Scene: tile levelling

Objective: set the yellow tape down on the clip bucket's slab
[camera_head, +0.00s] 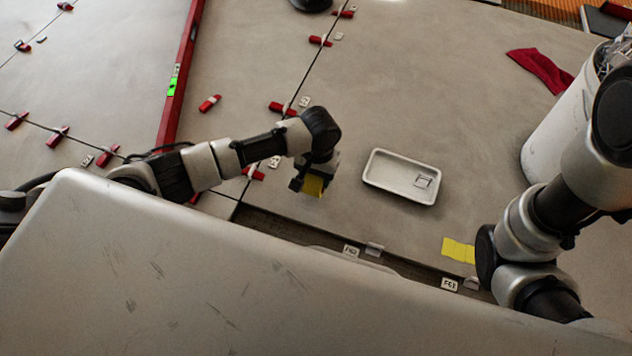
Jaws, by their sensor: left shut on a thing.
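My left gripper (312,184) is shut on the yellow tape (314,187), of which only a small part shows below the fingers. It holds the tape over the big grey slab (400,100), left of the white tray; I cannot tell whether the tape touches the slab. The white clip bucket (555,135) stands on this slab at the right, partly hidden by my right arm, with clips showing at its top. My right gripper is not visible; only links of that arm show.
A white tray (375,183) with a small clip in it lies on the slab. Red wedges and clips line the joints; a red level (180,75) lies left. The slab's middle is clear.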

